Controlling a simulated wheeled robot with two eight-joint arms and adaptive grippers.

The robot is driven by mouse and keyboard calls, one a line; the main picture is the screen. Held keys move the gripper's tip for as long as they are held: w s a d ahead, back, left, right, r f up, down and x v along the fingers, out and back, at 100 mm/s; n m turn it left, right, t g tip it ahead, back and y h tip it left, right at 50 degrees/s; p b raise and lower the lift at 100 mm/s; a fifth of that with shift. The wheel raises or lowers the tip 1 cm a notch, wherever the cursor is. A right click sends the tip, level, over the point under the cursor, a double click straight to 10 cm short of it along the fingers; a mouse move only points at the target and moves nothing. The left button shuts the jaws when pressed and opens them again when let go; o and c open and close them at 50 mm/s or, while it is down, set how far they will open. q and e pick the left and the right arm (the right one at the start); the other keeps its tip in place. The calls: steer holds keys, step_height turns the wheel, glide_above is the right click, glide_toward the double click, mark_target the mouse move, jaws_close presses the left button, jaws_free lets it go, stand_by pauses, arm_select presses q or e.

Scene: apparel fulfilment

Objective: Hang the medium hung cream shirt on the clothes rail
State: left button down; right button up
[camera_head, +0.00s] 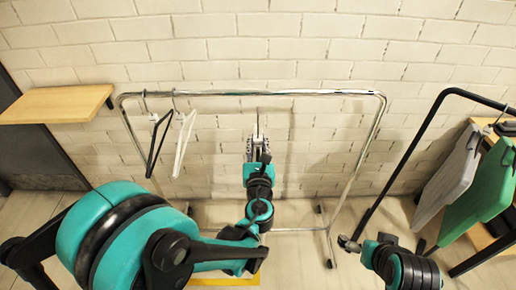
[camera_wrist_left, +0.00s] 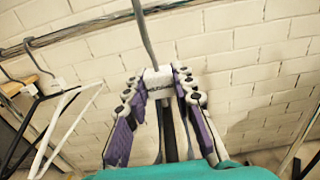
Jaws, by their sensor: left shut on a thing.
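My left gripper (camera_head: 258,148) is in front of the wall, below the middle of the chrome clothes rail (camera_head: 320,92). In the left wrist view its purple-padded fingers (camera_wrist_left: 158,98) are shut on the pale neck of a hanger (camera_wrist_left: 158,76), whose grey hook (camera_wrist_left: 146,35) rises past the rail (camera_wrist_left: 80,28). The hook's top is out of that view, and I cannot tell whether it touches the rail. The cream shirt's cloth cannot be made out; the gripper and arm may hide it.
A black hanger (camera_head: 157,145) and a white hanger (camera_head: 184,143) hang at the rail's left end; its middle and right are bare. A black rack (camera_head: 400,160) at right carries a grey garment (camera_head: 447,180) and a green one (camera_head: 485,198). A wooden shelf (camera_head: 55,104) is at left.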

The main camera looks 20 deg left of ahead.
arm_select(q)
steer(key=p+x, duration=0.1)
steer(key=x, duration=1.5)
steer(key=shift+w+f+b, duration=0.1)
steer(key=shift+f+b, duration=0.65)
steer(key=shift+f, duration=0.2)
steer(key=shift+f+b, duration=0.4)
steer(key=shift+f, duration=0.05)
steer(key=c, duration=1.2)
jaws_free()
steer(key=v, duration=1.2)
